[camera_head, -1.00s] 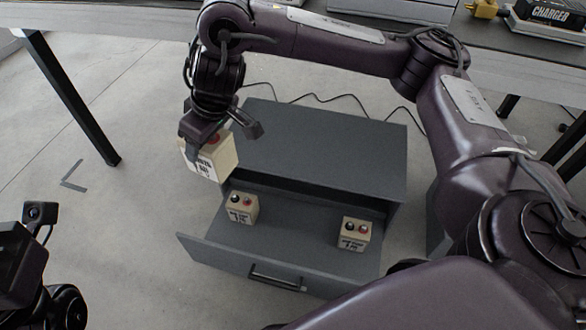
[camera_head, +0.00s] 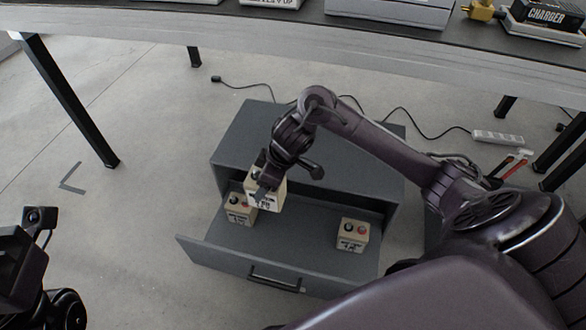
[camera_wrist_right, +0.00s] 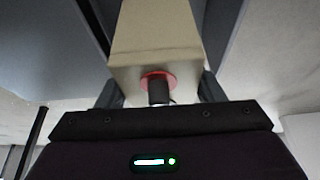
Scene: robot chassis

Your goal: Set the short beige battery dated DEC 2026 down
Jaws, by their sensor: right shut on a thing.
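My right gripper (camera_head: 268,184) is shut on a beige battery (camera_head: 266,196) and holds it over the open drawer (camera_head: 290,246). The held battery's label faces the camera but is too small to read. In the right wrist view the battery (camera_wrist_right: 155,38) sits between the fingers, with a red-ringed terminal towards the gripper. Another beige battery (camera_head: 353,235) stands in the drawer at the right. My left gripper is not clearly seen; only part of my left arm shows at the lower left.
The grey cabinet (camera_head: 245,128) stands behind the drawer. The drawer's middle floor is bare between the two standing batteries. A worktable (camera_head: 300,30) with a charger (camera_head: 548,15) crosses the top. A power strip (camera_head: 497,137) and black cables lie on the floor.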

